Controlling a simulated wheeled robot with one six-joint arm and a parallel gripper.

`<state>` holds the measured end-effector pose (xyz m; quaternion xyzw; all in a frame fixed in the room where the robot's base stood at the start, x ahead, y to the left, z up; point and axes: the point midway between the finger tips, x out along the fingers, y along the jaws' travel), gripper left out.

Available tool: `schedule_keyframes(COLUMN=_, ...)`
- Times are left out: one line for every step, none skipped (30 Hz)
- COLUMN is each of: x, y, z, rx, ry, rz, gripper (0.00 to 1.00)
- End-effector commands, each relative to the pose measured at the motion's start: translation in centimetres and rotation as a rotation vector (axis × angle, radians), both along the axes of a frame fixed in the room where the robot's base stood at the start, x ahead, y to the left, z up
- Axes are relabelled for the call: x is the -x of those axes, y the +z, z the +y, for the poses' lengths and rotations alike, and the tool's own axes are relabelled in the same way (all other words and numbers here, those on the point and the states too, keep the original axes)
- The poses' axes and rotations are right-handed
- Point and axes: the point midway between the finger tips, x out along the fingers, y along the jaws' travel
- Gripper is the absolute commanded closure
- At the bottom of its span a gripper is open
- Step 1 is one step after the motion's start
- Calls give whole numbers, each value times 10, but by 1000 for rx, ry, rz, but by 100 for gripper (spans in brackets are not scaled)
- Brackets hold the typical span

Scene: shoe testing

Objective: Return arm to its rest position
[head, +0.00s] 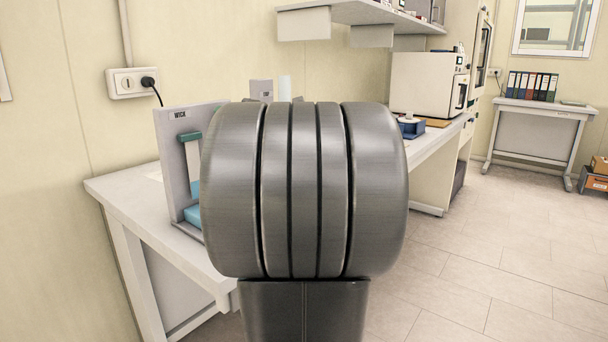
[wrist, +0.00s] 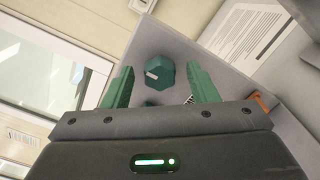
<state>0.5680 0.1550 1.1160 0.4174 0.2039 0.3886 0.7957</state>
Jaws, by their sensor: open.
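My gripper (wrist: 160,87) shows in the wrist view with its two green fingers spread apart and nothing between them. Beyond the fingers is a grey panel (wrist: 203,66) with a dark green knob (wrist: 160,72) that has a white mark. The knob appears between the fingertips in the picture, but I cannot tell the distance to it. In the head view a large grey cylindrical part of my own arm fills the middle and hides much of the bench. My gripper is not visible there.
A white bench (head: 120,188) runs along the wall, with a grey frame labelled WICK (head: 172,150) on it. Farther back are a white oven-like box (head: 425,84), a shelf (head: 345,12) and a side table with binders (head: 532,86).

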Motion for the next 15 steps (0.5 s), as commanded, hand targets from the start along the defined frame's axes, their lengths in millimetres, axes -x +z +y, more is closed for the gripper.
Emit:
schedule_keyframes(x=5, y=1, z=-8, rx=0, ry=-5, rz=0, gripper=47)
schedule_keyframes(x=8, y=1, z=-12, rx=0, ry=-5, rz=0, gripper=47)
schedule_keyframes(x=12, y=2, z=-17, rx=0, ry=-5, rz=0, gripper=47)
schedule_keyframes(x=15, y=1, z=-22, rx=0, ry=-6, rz=0, gripper=47)
schedule_keyframes(x=19, y=2, z=-26, rx=1, ry=-5, rz=-1, gripper=47)
schedule_keyframes(x=23, y=1, z=-31, rx=1, ry=-6, rz=-1, gripper=47)
schedule_keyframes(x=26, y=1, z=-35, rx=1, ry=-6, rz=1, gripper=47)
schedule_keyframes(x=29, y=1, z=-39, rx=2, ry=-5, rz=0, gripper=47)
schedule_keyframes(x=34, y=1, z=-44, rx=1, ry=-6, rz=0, gripper=47)
schedule_keyframes(x=37, y=1, z=-48, rx=2, ry=-5, rz=0, gripper=47)
schedule_keyframes(x=39, y=1, z=-52, rx=1, ry=-6, rz=0, gripper=47)
schedule_keyframes(x=43, y=1, z=-57, rx=1, ry=-5, rz=1, gripper=47)
schedule_keyframes(x=46, y=1, z=-61, rx=1, ry=-6, rz=0, gripper=47)
schedule_keyframes(x=49, y=1, z=-64, rx=1, ry=-5, rz=-1, gripper=47)
schedule_keyframes(x=53, y=1, z=-69, rx=1, ry=-6, rz=1, gripper=47)
